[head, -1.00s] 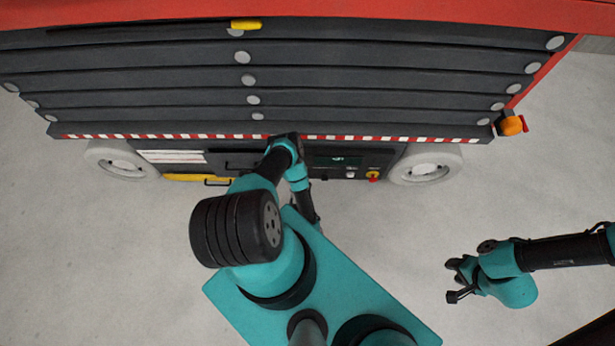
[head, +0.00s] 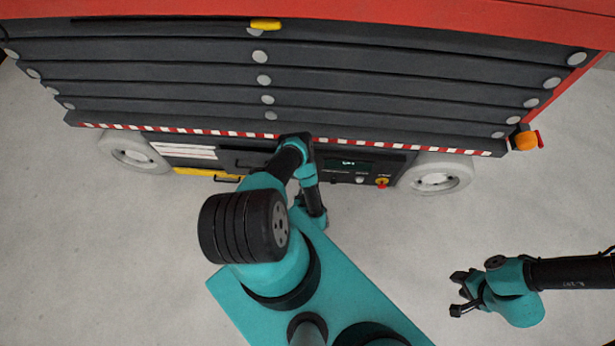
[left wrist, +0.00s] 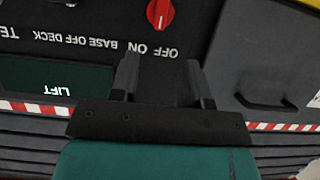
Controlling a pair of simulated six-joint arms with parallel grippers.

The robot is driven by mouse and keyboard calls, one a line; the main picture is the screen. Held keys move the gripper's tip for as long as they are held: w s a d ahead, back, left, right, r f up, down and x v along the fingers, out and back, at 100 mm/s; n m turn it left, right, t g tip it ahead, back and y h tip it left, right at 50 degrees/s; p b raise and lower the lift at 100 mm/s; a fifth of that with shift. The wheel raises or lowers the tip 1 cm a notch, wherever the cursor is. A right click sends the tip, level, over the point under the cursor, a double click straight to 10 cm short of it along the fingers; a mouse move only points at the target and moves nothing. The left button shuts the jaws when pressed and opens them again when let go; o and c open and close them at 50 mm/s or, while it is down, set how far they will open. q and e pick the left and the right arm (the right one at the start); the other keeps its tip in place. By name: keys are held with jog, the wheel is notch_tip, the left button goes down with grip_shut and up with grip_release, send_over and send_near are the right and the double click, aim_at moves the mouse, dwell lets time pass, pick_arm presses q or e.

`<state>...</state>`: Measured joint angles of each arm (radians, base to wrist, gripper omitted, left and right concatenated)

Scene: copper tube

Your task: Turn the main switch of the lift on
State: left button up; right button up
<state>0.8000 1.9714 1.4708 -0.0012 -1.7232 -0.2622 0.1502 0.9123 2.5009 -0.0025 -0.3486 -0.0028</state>
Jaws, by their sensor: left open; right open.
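The main switch (left wrist: 160,12), a red knob with a white mark, is at the top edge of the left wrist view, partly cut off. OFF and ON are printed beside it, upside down; I cannot tell clearly which one the mark points to. My left gripper (left wrist: 160,66) is open and empty, its fingers near these labels and apart from the knob. In the head view my left arm hides that part of the lift's panel (head: 335,178). My right gripper (head: 460,293) is open and empty over the floor at the right.
The lift's green display (left wrist: 38,80) reads LIFT. A black handle (left wrist: 265,102) sticks out beside the switch. A red and yellow button (head: 382,182) is right of my left arm. An orange lamp (head: 525,140) is at the lift's right end. Floor around my right arm is clear.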

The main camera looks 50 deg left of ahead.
pick_arm(q)
jog(key=x, duration=1)
jog(key=shift+w+f, duration=0.1)
jog(key=shift+f, duration=0.05)
jog(key=shift+c, duration=0.4)
grip_shut()
